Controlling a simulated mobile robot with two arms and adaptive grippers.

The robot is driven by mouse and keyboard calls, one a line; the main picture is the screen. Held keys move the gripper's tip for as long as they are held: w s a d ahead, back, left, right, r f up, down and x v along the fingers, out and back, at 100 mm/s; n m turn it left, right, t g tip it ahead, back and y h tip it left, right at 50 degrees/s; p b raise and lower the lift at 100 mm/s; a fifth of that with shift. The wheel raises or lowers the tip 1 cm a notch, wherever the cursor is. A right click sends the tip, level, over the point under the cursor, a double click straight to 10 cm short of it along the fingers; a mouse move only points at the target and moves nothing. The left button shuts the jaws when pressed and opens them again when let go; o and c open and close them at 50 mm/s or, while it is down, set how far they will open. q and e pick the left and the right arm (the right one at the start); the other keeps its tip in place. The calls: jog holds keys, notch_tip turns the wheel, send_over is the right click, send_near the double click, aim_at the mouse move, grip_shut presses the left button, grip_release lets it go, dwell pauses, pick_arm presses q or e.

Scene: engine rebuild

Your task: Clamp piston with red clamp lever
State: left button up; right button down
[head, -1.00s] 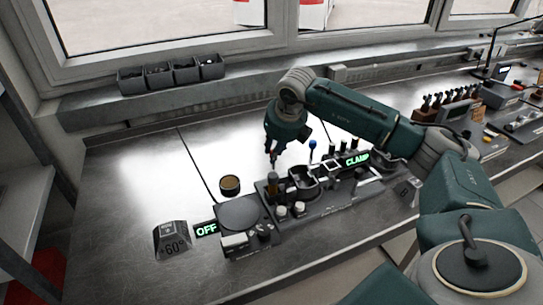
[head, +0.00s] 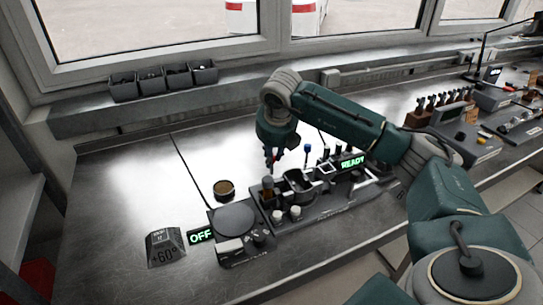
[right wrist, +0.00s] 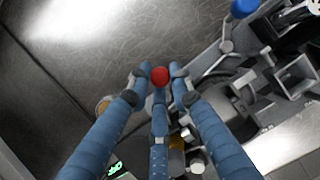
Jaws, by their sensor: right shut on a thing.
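The red clamp lever's ball knob (right wrist: 160,75) is between the fingertips of my right gripper (right wrist: 158,82) in the right wrist view. The fingers are shut on it. In the head view my right gripper (head: 271,160) hangs at the back left of the dark fixture (head: 330,200), pointing down. The fixture carries a round dark holder (head: 299,182) beside the gripper. I cannot clearly make out the piston in it. A green display (head: 352,162) on the fixture reads READY. The lever's shaft is mostly hidden by the fingers. My left gripper is not in view.
A blue-knobbed lever (head: 307,149) stands right of my gripper. A round brown-gold part (head: 224,188) lies on the bench to the left. A heater plate (head: 234,218) with an OFF display (head: 201,236) and a +60° block (head: 164,250) stand front left. The far-left bench is clear.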

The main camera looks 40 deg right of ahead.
jog(key=c, duration=1.6)
grip_release()
jog(key=shift+w+d+r, duration=0.2)
jog(key=shift+r, duration=0.2)
jog(key=shift+s+f, duration=0.1)
jog(key=shift+f, duration=0.05)
jog(key=v, duration=1.2)
